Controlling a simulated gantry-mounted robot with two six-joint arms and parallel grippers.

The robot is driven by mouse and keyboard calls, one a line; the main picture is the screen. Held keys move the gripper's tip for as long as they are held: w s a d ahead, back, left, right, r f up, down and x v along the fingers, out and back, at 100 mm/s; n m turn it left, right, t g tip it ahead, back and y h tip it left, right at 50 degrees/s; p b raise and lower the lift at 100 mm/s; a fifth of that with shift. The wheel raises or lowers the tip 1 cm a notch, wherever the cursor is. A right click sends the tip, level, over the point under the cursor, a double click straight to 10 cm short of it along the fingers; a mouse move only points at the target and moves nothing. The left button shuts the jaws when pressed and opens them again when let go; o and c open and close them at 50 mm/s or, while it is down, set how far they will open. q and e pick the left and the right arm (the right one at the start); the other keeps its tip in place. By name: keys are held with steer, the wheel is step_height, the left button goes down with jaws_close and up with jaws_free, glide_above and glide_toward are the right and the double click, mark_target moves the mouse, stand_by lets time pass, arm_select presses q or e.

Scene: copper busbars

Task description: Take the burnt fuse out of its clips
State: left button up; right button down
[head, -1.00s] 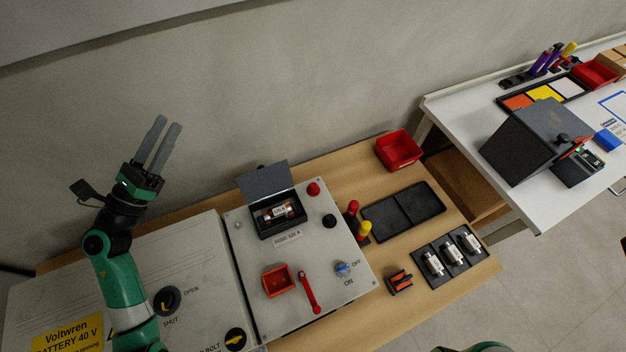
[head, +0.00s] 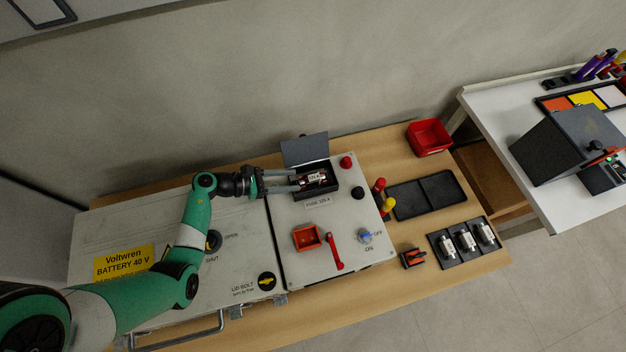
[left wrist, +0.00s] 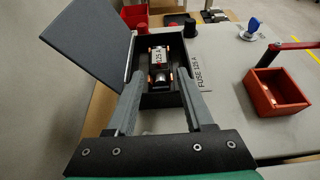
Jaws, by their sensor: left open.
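The burnt fuse (head: 315,177) sits in its clips inside the black fuse box, whose grey lid (head: 305,149) stands open. In the left wrist view the fuse (left wrist: 158,62) shows a white label and copper-coloured clips, with the box (left wrist: 172,42) around it. My left gripper (head: 296,184) is open, its two fingers reaching in from the left at the near edge of the box. In the left wrist view the fingers (left wrist: 158,90) are spread to either side of the fuse's line, apart from it. My right gripper is not in view.
A red tray (head: 428,138), a black tray (head: 428,196) and a rack (head: 465,242) of white fuses lie to the right. The open lid rises beside the gripper.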

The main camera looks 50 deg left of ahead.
mark_target(306, 179)
arm_select(q)
steer(key=b+x, duration=0.2)
steer(key=x, duration=0.3)
steer(key=shift+f, duration=0.15)
jaws_close()
